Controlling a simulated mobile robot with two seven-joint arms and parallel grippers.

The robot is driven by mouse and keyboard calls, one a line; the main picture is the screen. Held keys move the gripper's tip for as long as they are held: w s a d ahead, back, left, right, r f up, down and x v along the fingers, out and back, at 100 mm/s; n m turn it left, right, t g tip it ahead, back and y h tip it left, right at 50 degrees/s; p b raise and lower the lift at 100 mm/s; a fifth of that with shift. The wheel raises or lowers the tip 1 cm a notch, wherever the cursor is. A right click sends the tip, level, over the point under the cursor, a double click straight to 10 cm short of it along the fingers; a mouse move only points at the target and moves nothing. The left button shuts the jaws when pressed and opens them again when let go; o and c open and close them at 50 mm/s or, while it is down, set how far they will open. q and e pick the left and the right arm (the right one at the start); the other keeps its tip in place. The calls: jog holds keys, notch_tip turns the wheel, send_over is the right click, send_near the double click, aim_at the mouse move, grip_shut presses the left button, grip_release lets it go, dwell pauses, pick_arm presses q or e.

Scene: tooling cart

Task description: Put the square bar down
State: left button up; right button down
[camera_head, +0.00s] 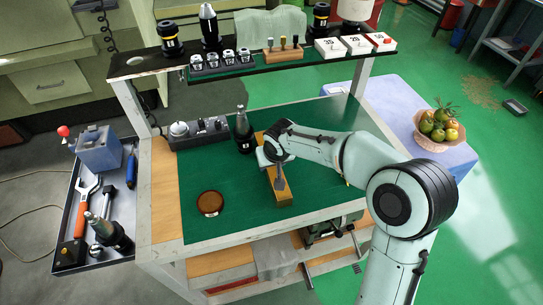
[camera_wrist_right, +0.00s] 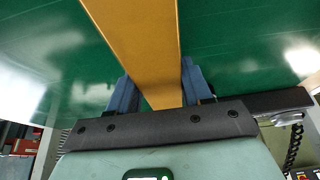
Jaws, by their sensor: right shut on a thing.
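The square bar (camera_head: 283,196) is long, yellow-brown and lies level over the green mat (camera_head: 230,175) of the cart's worktop in the head view. My right gripper (camera_head: 275,168) is above it and shut on it. In the right wrist view the bar (camera_wrist_right: 142,45) runs between the two blue-grey fingers of the gripper (camera_wrist_right: 158,88), one on each side. The arm hides part of the bar in the head view. I cannot tell whether the bar's underside touches the mat. My left gripper is not in view.
A dark tool holder (camera_head: 242,130) stands left of the bar's far end. A round brown dish (camera_head: 210,203) is left of its near end. A grey block with fittings (camera_head: 198,132) stands at the back left. The mat between bar and dish is clear. A loaded shelf (camera_head: 225,68) overhangs the back.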

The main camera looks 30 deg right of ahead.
jog(key=shift+w+f, duration=0.1)
dwell(0.3)
jog(key=shift+c, duration=2.4)
grip_release()
jog(key=shift+f, duration=0.1)
